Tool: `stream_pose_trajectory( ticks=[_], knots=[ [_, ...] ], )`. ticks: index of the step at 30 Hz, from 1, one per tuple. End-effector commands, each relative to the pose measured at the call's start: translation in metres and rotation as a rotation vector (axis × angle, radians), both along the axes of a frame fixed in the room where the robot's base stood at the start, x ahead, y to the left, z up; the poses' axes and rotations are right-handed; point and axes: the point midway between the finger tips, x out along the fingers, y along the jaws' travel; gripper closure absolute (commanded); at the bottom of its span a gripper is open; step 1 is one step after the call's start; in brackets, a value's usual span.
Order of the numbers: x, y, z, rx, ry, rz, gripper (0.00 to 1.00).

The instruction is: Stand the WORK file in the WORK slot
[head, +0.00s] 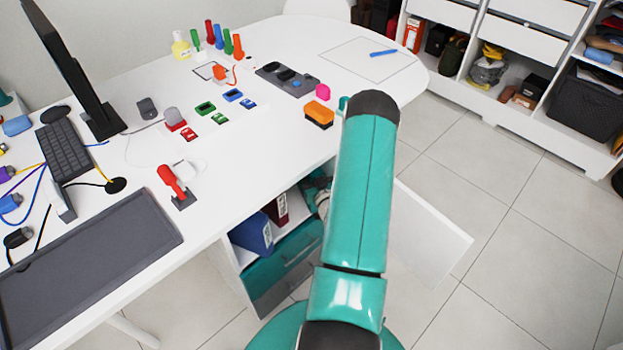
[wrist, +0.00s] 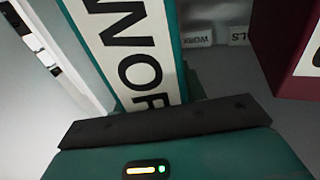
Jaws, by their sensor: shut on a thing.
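The WORK file (wrist: 128,45) is teal with a white spine label and large black letters, and it fills the upper middle of the wrist view, tilted in the picture. My gripper (wrist: 165,115) is shut on it at the lower end of the visible spine. A small upside-down WORK label (wrist: 196,41) sits on a pale surface just right of the file; the slot's edges are mostly hidden. In the head view my gripper (head: 320,190) is at the open cabinet under the desk, largely hidden by my arm.
A maroon file (wrist: 285,55) stands close on the right in the wrist view, by a label ending in LS (wrist: 239,35). In the head view, a blue file (head: 252,234) stands in the cabinet (head: 240,262). The white desk (head: 290,150) overhangs it; an open white door (head: 430,235) stands at right.

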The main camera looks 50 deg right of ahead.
Motion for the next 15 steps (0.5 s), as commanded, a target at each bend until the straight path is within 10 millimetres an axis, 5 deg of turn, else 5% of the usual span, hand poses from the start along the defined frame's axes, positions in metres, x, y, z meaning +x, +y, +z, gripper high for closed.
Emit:
stream_pose_trajectory(
  ticks=[5, 15],
  knots=[
    [-0.002, 0.001, -0.026, 0.004, 0.003, -0.002, 1.00],
    [-0.001, 0.001, -0.029, 0.002, 0.001, -0.001, 1.00]
  ],
)
